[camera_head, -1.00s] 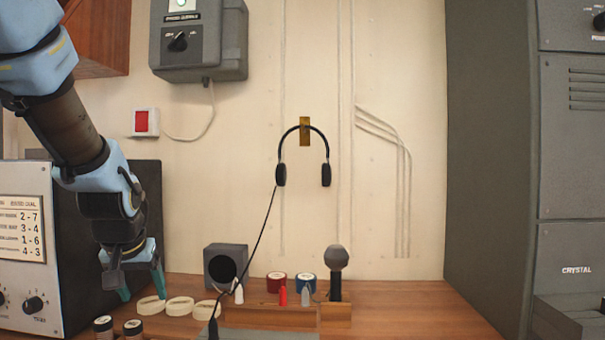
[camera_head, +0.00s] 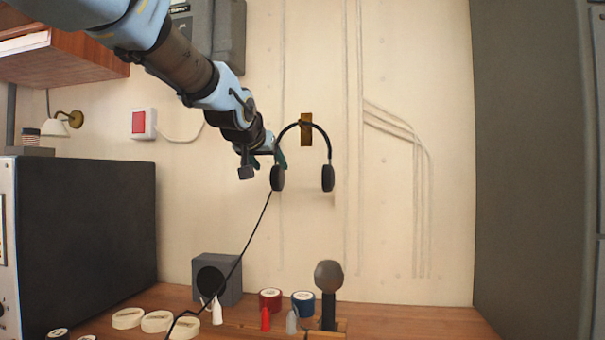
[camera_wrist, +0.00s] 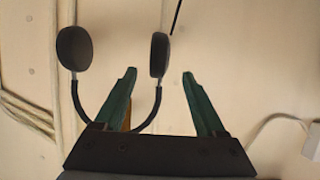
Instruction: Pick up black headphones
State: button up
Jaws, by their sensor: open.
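In the wrist view the headphones (camera_wrist: 75,48) appear upside down, band at the bottom. The left finger crosses in front of the band. I cannot tell whether it touches.
A microphone (camera_head: 329,290), a blue tape roll (camera_head: 303,303), a red tape roll (camera_head: 270,300) and a small grey speaker box (camera_head: 230,270) stand on the wooden desk below. A grey cabinet (camera_head: 530,160) stands at the right. The wall right of the headphones is clear except for pipes.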

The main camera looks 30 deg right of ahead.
aim_at(274, 169)
jog(key=p+x, duration=0.1)
jog(key=x, duration=0.6)
jog(key=shift+d, duration=0.25)
grip_shut()
dwell(0.4)
